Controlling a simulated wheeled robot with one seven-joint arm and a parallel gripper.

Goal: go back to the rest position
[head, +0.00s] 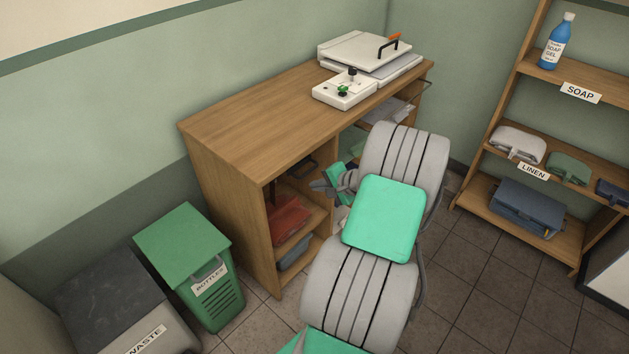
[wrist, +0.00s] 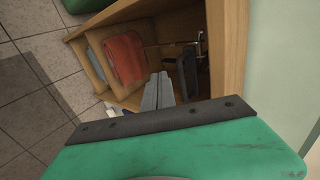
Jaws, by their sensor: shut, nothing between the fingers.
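My gripper (head: 318,186) is in front of the open side of the wooden desk (head: 240,115), below the level of its top, and points left in the head view. In the wrist view its two grey fingers (wrist: 160,80) lie together, shut, with nothing held. My grey and green arm hides part of the desk's front and of the floor. In the wrist view the fingers point toward the desk's open shelves, where a red folded thing (wrist: 124,58) lies. Whether the fingers touch the desk cannot be told.
A press-like machine (head: 365,50) and a white control box (head: 345,90) stand on the desk. A green bottles bin (head: 185,240) and a grey waste bin (head: 115,290) stand at the left. A shelf rack (head: 590,85) stands at the right. Tiled floor (head: 490,290) between is clear.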

